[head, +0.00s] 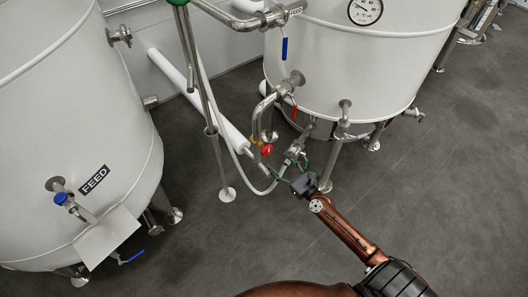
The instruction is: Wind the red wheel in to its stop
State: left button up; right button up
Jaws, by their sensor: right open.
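The small red wheel (267,149) sits low on the steel pipework in front of the right-hand tank, beside a small yellow part (254,141). My right gripper (288,174) reaches in from the lower right. Its jaws are open, below and to the right of the red wheel, close to a steel fitting with a green part (293,156). The gripper looks apart from the wheel; whether it touches the fitting is unclear. My left gripper is not in view.
A white tank (360,60) with a dial gauge (365,11) stands behind the pipework. Another white tank (70,130) fills the left. A steel stand (211,130) and pale hose (234,160) stand left of the wheel. The grey floor (430,200) at right is clear.

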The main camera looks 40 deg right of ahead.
aim_at(269, 151)
jog(key=shift+w+a+r+m, duration=0.25)
jog(key=shift+w+r+m, duration=0.15)
jog(key=shift+w+r, duration=0.4)
jog(key=w, duration=0.5)
jog(key=shift+a+f, duration=0.1)
jog(key=shift+a, duration=0.1)
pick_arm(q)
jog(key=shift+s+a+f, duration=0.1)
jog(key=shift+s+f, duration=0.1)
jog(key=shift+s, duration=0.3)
pick_arm(e)
jog(key=shift+w, duration=0.85)
jog(key=c, duration=1.1)
